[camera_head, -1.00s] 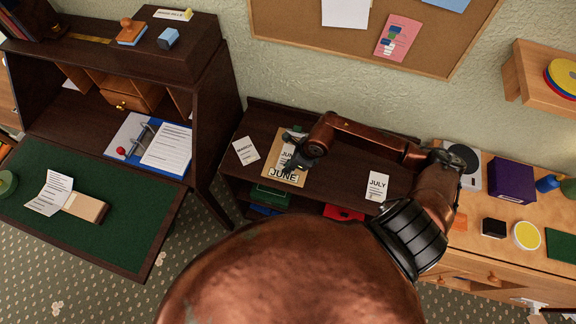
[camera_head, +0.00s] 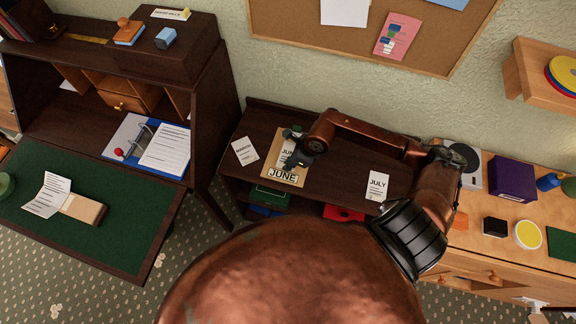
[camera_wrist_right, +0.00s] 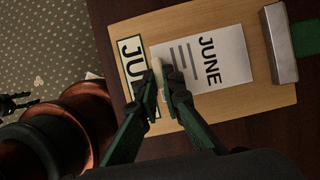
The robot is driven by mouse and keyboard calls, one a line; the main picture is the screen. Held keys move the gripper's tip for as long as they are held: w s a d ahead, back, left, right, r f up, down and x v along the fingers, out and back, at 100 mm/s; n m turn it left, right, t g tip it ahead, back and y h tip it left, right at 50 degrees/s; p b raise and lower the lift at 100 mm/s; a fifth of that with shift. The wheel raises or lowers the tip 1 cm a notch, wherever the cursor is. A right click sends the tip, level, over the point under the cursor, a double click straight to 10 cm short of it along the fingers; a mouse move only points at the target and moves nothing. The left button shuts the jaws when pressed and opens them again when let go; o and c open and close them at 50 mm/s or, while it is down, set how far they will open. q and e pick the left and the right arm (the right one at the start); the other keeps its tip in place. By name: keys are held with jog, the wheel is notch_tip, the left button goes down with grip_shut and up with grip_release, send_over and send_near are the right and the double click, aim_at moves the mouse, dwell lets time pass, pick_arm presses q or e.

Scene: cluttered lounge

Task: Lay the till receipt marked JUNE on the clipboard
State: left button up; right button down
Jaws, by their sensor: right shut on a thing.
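The receipt marked JUNE (camera_head: 287,148) is a white slip lying over the tan clipboard (camera_head: 271,157). In the right wrist view the receipt (camera_wrist_right: 217,62) shows its printed name and grey lines, with the clipboard (camera_wrist_right: 200,16) under it. A larger JUNE label (camera_wrist_right: 131,58) is on the clipboard at the end away from the metal clip (camera_wrist_right: 280,45). My right gripper (camera_head: 295,160) is over the clipboard. In the wrist view its fingers (camera_wrist_right: 165,88) are shut on the receipt's near edge. Whether the receipt lies fully flat is unclear. My left gripper is not in view.
On the same dark shelf top, a MARCH slip (camera_head: 245,151) lies left of the clipboard and a JULY slip (camera_head: 378,186) lies right. A desk with a green top (camera_head: 110,225) stands at the left. A wooden cabinet (camera_head: 480,215) with small objects is at the right.

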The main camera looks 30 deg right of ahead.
jog(key=shift+w+d, duration=0.4)
jog(key=shift+d, duration=0.1)
jog(key=shift+w+d+b, duration=0.1)
jog(key=shift+w+b, duration=0.05)
jog(key=shift+b, duration=0.15)
jog(key=shift+f, duration=0.2)
dwell(0.3)
jog(key=c, duration=2)
grip_release()
jog(key=v, duration=1.2)
